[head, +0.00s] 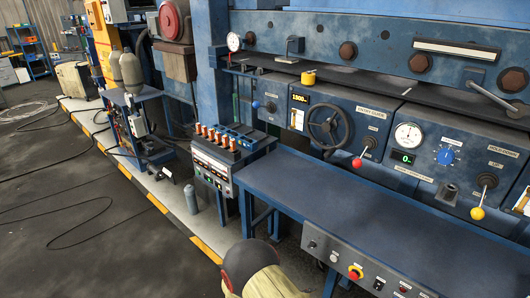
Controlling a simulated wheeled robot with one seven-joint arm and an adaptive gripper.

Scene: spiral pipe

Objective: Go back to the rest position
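My gripper is not in view. A rounded dark and pale-yellow part, which looks like a piece of my own arm, shows at the bottom edge of the head view. The blue machine fills the right side, with a bench top (330,196) along its front. Its panel carries a black handwheel (328,127), a red-knobbed lever (357,162), a yellow-knobbed lever (478,213) and a round gauge (408,135). I see nothing held.
A control box with orange-topped parts (215,137) stands left of the bench. A small grey cylinder (191,199) stands on the floor below it. A blue cart (140,125) is farther back. Dark floor (80,235) with loose cables lies open at left, beyond a yellow-black edge stripe.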

